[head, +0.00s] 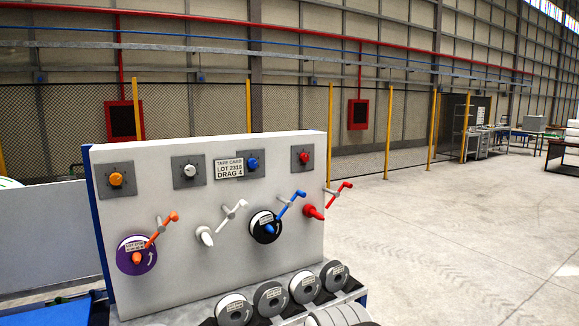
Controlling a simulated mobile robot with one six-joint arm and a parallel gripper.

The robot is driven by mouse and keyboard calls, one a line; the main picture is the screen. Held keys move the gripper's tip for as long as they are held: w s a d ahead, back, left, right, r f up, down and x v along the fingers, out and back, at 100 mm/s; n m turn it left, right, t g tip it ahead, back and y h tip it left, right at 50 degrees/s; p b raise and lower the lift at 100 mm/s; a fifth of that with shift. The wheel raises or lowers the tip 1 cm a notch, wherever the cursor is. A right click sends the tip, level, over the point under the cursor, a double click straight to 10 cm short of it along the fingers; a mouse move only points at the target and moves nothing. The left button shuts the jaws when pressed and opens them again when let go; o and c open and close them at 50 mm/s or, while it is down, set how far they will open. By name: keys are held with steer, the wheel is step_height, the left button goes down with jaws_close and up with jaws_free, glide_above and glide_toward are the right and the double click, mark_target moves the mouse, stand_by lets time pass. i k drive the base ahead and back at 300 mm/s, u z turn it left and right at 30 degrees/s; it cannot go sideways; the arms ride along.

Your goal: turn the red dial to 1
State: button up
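The red dial (304,157) is a small round knob on a grey square plate at the upper right of a white upright panel (170,265). The marks around it are too small to read, so its setting cannot be told. To its left on the panel are a blue dial (252,163), a white dial (190,170) and an orange dial (116,179), each on a similar plate. A printed card (229,169) between the white and blue dials reads "TAPE CARD", a lot number and "DRAG 4". My gripper is not in view.
Below the dials, cranks stick out: orange (163,236), white (228,217), blue (285,212) and red (336,199). The orange and blue ones have reels behind them. Several spools (270,298) stand along the panel's foot. Open concrete floor (450,240) lies to the right.

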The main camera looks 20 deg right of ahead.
mark_target(304, 157)
steer(key=z, duration=0.95)
steer(key=i, duration=1.65)
steer(key=u, duration=0.3)
